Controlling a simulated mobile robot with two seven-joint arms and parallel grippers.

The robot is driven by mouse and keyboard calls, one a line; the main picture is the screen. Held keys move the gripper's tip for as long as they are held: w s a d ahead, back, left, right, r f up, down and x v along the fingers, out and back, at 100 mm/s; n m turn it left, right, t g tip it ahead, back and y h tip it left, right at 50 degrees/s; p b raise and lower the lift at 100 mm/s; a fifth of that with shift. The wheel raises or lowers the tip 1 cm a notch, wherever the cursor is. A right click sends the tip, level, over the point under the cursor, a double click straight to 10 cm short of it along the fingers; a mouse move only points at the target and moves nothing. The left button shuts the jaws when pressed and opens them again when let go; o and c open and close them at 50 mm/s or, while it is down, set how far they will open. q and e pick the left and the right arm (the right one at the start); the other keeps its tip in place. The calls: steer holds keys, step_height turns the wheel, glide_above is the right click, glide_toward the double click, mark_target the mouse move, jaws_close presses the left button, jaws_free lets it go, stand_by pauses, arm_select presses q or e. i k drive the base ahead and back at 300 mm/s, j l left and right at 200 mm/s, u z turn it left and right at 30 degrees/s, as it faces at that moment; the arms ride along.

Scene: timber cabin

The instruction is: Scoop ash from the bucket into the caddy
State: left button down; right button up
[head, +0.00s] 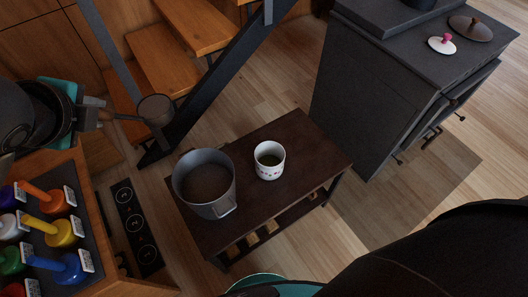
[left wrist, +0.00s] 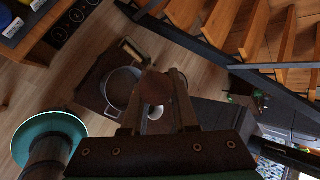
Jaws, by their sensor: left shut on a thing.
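The grey metal bucket (head: 205,183) stands upright on a small dark bench, with brownish-grey ash inside. The white caddy (head: 270,162), a round pot with a pink pattern, stands to its right, with something dull brown inside. My left gripper (head: 105,115) is shut on the handle of a scoop (head: 156,109), held in the air up and left of the bucket. I cannot tell whether the scoop holds ash. In the left wrist view the scoop (left wrist: 156,88) lies between the fingers, with the bucket (left wrist: 121,86) and caddy (left wrist: 156,113) beyond. My right gripper is not in view.
The dark bench (head: 298,135) has bare top around both vessels. A dark stove (head: 372,95) with lids on top stands at the right. Wooden stairs with a dark rail (head: 228,75) rise behind. A counter with colored knobbed items (head: 60,232) is at the left.

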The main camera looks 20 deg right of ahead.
mark_target(270, 156)
steer(key=l+u, duration=0.2)
steer(key=l, duration=0.25)
steer(key=k+l+u, duration=0.15)
steer(key=l, duration=0.3)
steer(key=k+l+u, duration=0.2)
steer(key=l, duration=0.25)
steer(key=l+u, duration=0.2)
steer(key=l, duration=0.25)
steer(key=k+l+u, duration=0.15)
steer(key=l, duration=0.25)
steer(key=k+l+u, duration=0.2)
steer(key=k+l, duration=0.05)
steer(key=l, duration=0.1)
